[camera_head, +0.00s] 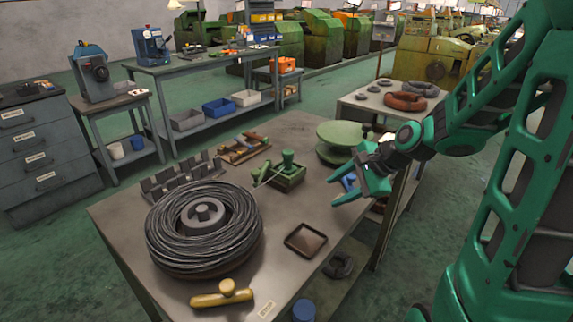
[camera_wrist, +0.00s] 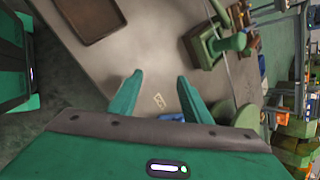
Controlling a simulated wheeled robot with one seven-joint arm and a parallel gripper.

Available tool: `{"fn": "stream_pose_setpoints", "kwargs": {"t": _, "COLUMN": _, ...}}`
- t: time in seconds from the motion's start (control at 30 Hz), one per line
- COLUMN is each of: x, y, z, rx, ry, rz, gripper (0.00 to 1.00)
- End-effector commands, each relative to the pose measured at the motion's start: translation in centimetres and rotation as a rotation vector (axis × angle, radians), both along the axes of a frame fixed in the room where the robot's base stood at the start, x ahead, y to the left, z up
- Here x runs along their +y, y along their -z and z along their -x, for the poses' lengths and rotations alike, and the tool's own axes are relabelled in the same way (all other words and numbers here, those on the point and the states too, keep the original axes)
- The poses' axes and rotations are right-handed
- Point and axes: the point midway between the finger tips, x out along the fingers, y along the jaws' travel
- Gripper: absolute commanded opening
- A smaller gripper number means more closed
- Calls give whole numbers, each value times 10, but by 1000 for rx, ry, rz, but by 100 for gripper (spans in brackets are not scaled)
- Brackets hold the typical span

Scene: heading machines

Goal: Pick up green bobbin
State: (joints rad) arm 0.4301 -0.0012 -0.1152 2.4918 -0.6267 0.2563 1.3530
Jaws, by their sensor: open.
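The green bobbin (camera_head: 342,134), a spool with wide round flanges, stands on the right rear part of the metal table (camera_head: 318,190). In the wrist view, a green disc that looks like its flange (camera_wrist: 247,117) shows at the lower right, partly hidden by my gripper body. My gripper (camera_head: 350,182) is above the table's right edge, in front of and slightly right of the bobbin. Its fingers (camera_wrist: 160,78) are apart and nothing is between them.
A green vise-like tool (camera_head: 287,170) stands left of the bobbin. A wire coil (camera_head: 165,235), a brown tray (camera_head: 305,240) and a yellow-handled tool (camera_head: 222,295) lie nearer. A blue object (camera_head: 348,181) shows by my fingers. A side table (camera_head: 375,103) with rings stands behind.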

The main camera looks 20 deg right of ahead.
Motion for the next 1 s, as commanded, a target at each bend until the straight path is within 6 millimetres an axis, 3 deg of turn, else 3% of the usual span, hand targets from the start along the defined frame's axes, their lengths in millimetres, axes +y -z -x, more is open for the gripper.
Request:
{"fn": "stream_pose_setpoints", "kwargs": {"t": 0.1, "x": 15, "y": -5, "z": -41, "rx": -13, "ry": 208, "rz": -279, "gripper": 44}}
{"fn": "stream_pose_setpoints", "kwargs": {"t": 0.2, "x": 22, "y": -16, "z": -67, "rx": -10, "ry": 357, "rz": -504, "gripper": 44}}
{"fn": "stream_pose_setpoints", "kwargs": {"t": 0.4, "x": 24, "y": -35, "z": -97, "rx": 15, "ry": 540, "rz": -813, "gripper": 44}}
{"fn": "stream_pose_setpoints", "kwargs": {"t": 0.57, "x": 27, "y": -38, "z": -109, "rx": 27, "ry": 584, "rz": -895, "gripper": 44}}
{"fn": "stream_pose_setpoints", "kwargs": {"t": 0.8, "x": 45, "y": -25, "z": -136, "rx": 28, "ry": 583, "rz": -896, "gripper": 44}}
{"fn": "stream_pose_setpoints", "kwargs": {"t": 1.0, "x": 52, "y": -19, "z": -147, "rx": 26, "ry": 583, "rz": -895, "gripper": 44}}
